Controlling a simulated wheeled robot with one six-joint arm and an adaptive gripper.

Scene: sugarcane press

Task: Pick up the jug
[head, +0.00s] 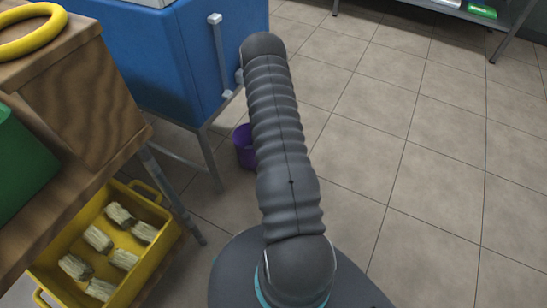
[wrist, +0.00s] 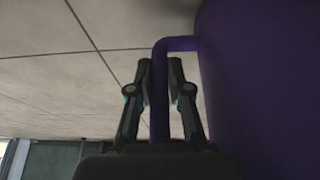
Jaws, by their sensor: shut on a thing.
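The purple jug (head: 244,148) shows in the head view beside the blue machine's stand, partly hidden behind my arm. In the wrist view the jug's purple body (wrist: 262,85) fills the right side, with its handle (wrist: 160,115) to the left. My gripper (wrist: 160,72) is shut on the handle, with one finger on each side of it. The gripper is hidden in the head view. I cannot tell whether the jug touches the floor.
The tiled floor (head: 420,150) at the right is clear. A metal shelf (head: 515,15) stands at the far right.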

